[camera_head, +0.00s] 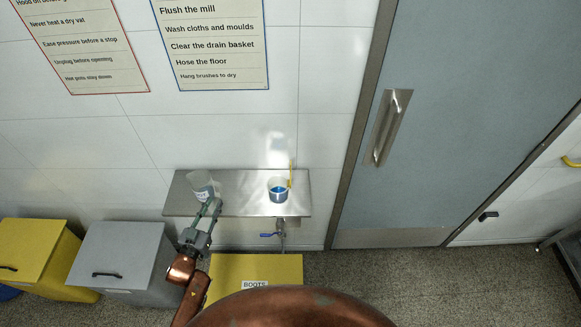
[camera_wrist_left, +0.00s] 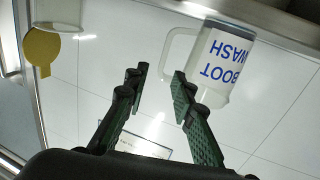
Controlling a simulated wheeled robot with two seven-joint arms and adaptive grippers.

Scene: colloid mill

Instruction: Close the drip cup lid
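The drip cup (camera_head: 278,196) is a small clear cup with blue inside, at the right half of the steel shelf. Its yellow lid (camera_head: 291,174) stands upright at the cup's right rim, open. In the left wrist view the round yellow lid (camera_wrist_left: 42,50) is at upper left, beside the pale cup (camera_wrist_left: 57,12). My left gripper (camera_head: 212,207) is at the shelf's left part, left of the drip cup and apart from it. In the wrist view its fingers (camera_wrist_left: 158,88) are spread with nothing between them. My right gripper is not in view.
A white "BOOT WASH" jug (camera_head: 201,187) stands at my left gripper; its handle (camera_wrist_left: 172,58) is close to the fingertips. The steel shelf (camera_head: 240,201) is clear between jug and cup. A blue-handled tap (camera_head: 268,235) hangs below the cup, above a yellow boots bin (camera_head: 230,266).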

